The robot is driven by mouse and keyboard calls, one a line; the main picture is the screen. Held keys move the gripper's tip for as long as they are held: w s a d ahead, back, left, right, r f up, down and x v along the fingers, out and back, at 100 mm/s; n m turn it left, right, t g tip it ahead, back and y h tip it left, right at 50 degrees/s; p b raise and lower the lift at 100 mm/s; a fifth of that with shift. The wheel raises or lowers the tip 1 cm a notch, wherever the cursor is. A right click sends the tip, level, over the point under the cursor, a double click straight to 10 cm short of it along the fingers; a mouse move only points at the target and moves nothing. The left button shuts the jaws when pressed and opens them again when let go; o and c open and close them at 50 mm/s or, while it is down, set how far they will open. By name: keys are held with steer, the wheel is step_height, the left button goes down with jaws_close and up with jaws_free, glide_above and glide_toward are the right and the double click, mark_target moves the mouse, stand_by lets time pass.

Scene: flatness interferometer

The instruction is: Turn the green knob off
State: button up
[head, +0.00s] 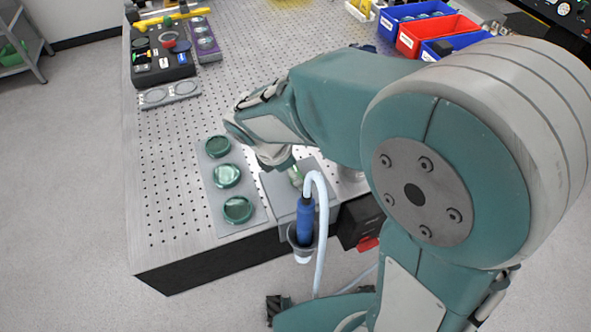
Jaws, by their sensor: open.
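A small pale green piece (296,176), possibly the green knob, shows on a grey plate (287,208) near the table's front edge. It is partly covered by my arm, and I cannot make out its shape or setting. My gripper (273,157) is at the far end of my arm, just left of and above this green piece in the picture. It is open, though its fingers are mostly hidden, and I cannot tell whether it touches anything.
Several green discs lie on a grey tray (213,201) to the left. A blue-handled tool (305,222) with a pale hose sits in a holder at the front edge. A black control box (160,58) stands at the back left. Blue and red bins (408,40) are at the back.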

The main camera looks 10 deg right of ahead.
steer(key=shift+d+f, duration=0.15)
steer(key=shift+f, duration=0.25)
steer(key=c, duration=1)
steer(key=shift+o, duration=0.2)
